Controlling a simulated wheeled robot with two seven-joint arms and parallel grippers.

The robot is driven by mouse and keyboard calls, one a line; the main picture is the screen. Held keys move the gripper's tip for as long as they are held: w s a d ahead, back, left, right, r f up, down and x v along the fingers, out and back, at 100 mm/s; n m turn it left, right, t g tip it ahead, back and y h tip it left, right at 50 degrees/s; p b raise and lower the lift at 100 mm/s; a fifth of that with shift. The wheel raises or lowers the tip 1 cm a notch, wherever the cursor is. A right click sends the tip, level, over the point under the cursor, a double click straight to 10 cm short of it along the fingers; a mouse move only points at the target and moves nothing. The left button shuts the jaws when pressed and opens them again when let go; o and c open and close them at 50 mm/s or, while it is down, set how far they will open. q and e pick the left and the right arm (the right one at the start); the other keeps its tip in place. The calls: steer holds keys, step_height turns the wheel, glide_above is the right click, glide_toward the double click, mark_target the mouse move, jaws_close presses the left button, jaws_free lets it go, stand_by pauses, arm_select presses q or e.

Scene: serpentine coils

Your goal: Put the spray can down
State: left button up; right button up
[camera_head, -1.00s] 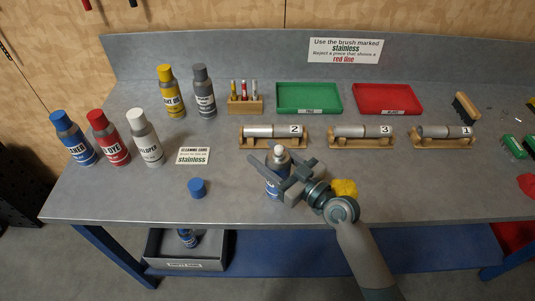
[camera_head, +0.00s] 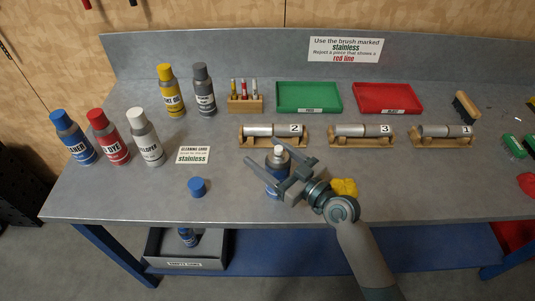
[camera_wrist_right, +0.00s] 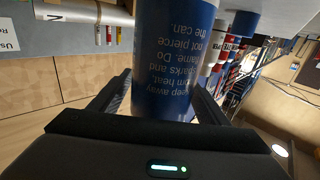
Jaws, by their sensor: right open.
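The spray can (camera_head: 279,158) is blue with a white nozzle top and no cap, and stands upright on the grey bench. My right gripper (camera_head: 264,170) is open around it, one finger on each side. In the right wrist view the can's blue side with warning text (camera_wrist_right: 172,60) fills the space between the spread fingers (camera_wrist_right: 160,95). A loose blue cap (camera_head: 197,187) lies on the bench to the left. My left gripper is not in view.
Blue, red and white cans (camera_head: 109,137) stand at the left, and yellow and grey cans behind them. A card (camera_head: 193,155) lies near the cap. Numbered cylinders on wooden stands (camera_head: 272,137) line up behind the can. A yellow cloth (camera_head: 345,187) lies right of the gripper.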

mark_target(288, 170)
steer(key=b+v, duration=0.3)
steer(key=v, duration=0.7)
steer(key=shift+s+d+f+b, duration=0.15)
steer(key=shift+b, duration=0.15)
steer(key=shift+v, duration=0.75)
